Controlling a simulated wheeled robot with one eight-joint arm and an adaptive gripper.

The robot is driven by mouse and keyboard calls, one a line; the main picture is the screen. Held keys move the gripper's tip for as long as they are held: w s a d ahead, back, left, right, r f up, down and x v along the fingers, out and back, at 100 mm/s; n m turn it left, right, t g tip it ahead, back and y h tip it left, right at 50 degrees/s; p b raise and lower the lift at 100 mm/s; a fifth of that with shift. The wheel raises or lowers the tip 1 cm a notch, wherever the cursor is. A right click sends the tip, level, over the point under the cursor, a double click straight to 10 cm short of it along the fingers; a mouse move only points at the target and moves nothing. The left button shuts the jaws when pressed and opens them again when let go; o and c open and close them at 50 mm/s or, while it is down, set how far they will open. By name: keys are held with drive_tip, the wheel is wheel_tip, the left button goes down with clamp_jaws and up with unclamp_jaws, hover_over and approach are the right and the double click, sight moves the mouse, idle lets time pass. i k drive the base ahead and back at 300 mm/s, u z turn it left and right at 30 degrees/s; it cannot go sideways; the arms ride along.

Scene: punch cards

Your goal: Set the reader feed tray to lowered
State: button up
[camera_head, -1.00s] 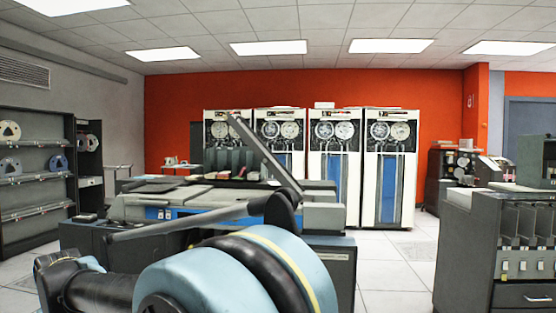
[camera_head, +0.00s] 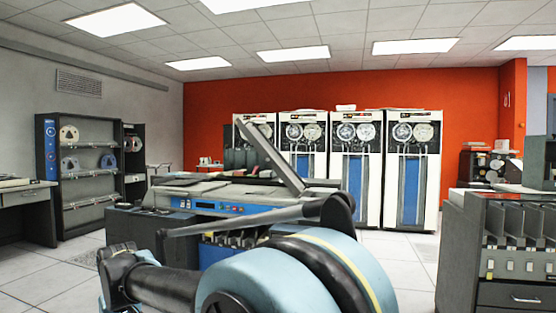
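A long, low grey machine with a blue control panel (camera_head: 205,206) stands in the middle, behind my arm; it may be the card reader. Its top is light grey with dark parts. I cannot pick out its feed tray for certain. A grey slanted bar (camera_head: 272,157) crosses in front of its right end; I cannot tell whether it belongs to the machine or to my arm. My arm's blue and black joints fill the lower middle and hide the machine's lower right part. My gripper's fingers are not visible.
White tape cabinets (camera_head: 355,170) line the red wall. A shelf rack with reels (camera_head: 90,165) and a desk (camera_head: 25,205) stand left. A dark cabinet with card slots (camera_head: 515,245) stands close at right. Bare floor (camera_head: 60,277) lies at lower left.

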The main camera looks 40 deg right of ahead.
sight(290, 176)
drive_tip(key=z, duration=1.6)
drive_tip(key=i, duration=1)
drive_tip(key=u, duration=0.1)
drive_tip(key=k, duration=0.5)
drive_tip(key=z, duration=2.1)
